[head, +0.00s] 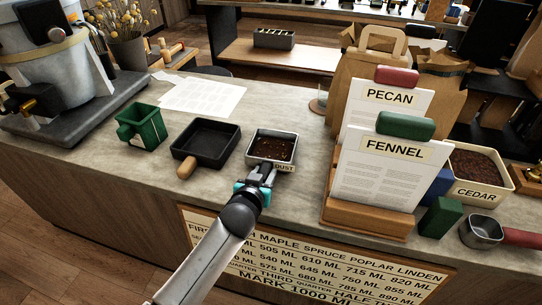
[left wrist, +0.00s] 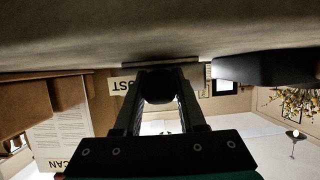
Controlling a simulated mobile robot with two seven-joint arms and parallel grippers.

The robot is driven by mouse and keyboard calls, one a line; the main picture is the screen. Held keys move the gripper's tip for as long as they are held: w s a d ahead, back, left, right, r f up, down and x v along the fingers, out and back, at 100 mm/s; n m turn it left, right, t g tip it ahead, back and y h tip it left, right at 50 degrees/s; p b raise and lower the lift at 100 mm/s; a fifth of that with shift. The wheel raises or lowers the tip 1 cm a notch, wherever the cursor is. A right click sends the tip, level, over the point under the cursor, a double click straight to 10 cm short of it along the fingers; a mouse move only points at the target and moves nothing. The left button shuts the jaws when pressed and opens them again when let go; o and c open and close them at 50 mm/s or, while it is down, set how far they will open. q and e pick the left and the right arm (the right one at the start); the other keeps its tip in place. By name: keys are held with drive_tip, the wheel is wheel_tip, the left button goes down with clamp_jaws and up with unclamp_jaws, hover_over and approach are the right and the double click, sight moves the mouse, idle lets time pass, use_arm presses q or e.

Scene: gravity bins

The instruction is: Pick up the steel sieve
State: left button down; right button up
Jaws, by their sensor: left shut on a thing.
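The steel sieve (head: 250,143) appears to be the square, metal-rimmed vessel on the counter, with dark brown crumbs showing inside it. A label ending in "UST" sits at its front right. My left gripper (head: 254,187) reaches in from the front and is at its near side. In the left wrist view the jaws (left wrist: 158,98) are shut on a dark, rounded piece (left wrist: 157,84), which looks like the sieve's handle. The arm and fingers hide most of the handle in the head view. I cannot tell whether the sieve is clear of what is under it. My right gripper is not in view.
A black square pan (head: 207,136) with a wooden handle and a green scoop (head: 148,128) stand to the left. To the right are the FENNEL card stand (head: 372,222), a CEDAR bin (head: 475,183) and a steel scoop with a red handle (head: 482,232).

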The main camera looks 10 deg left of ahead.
use_arm(q)
drive_tip(key=shift+r, duration=0.15)
wheel_tip(320, 180, up, 20)
drive_tip(key=p, duration=0.5)
drive_tip(key=c, duration=1)
unclamp_jaws()
clamp_jaws()
